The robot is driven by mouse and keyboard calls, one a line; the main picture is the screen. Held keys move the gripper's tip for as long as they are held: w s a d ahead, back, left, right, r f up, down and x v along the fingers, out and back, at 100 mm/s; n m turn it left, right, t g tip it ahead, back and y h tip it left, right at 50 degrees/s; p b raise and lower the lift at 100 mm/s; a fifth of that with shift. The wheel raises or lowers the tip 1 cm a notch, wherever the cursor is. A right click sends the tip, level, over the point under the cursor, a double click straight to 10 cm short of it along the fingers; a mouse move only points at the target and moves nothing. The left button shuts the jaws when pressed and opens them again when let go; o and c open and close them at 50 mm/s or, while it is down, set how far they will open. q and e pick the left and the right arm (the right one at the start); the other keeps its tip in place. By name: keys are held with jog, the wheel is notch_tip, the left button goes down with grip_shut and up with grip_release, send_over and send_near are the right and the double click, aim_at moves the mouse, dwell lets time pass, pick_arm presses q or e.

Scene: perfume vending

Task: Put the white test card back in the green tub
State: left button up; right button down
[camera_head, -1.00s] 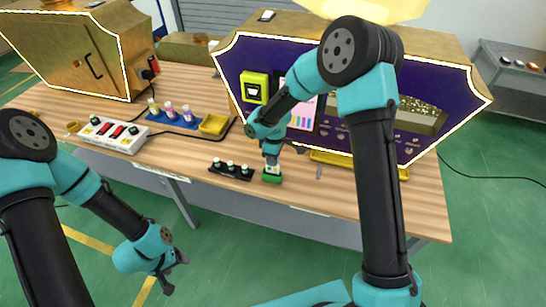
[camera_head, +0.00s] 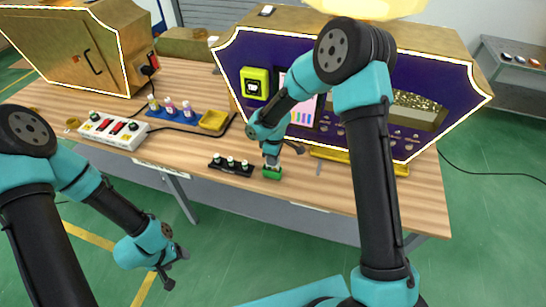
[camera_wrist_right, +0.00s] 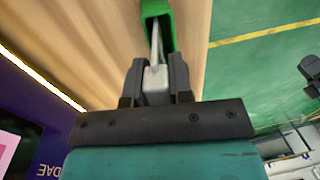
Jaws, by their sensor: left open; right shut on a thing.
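The green tub (camera_head: 272,172) stands on the wooden table near its front edge, just right of the black rack. In the right wrist view the tub (camera_wrist_right: 168,12) is at the top, just beyond my fingers. My right gripper (camera_head: 271,158) is directly above the tub and shut on the white test card (camera_wrist_right: 155,76). The card's thin far end reaches into the tub's opening; how deep it goes cannot be told. In the right wrist view the gripper (camera_wrist_right: 155,85) hides part of the card. My left gripper (camera_head: 176,268) is open and empty, off the table's front side.
A black rack (camera_head: 231,166) with several white-topped vials stands close left of the tub. A blue tray (camera_head: 172,116) with bottles, a yellow dish (camera_head: 214,120) and a white power strip (camera_head: 112,131) are further left. The purple machine (camera_head: 350,85) stands behind.

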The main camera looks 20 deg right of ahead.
jog(key=shift+f, duration=0.45)
jog(key=shift+c, duration=1.5)
grip_release()
jog(key=shift+r, duration=1.2)
jog(key=shift+r, duration=3.85)
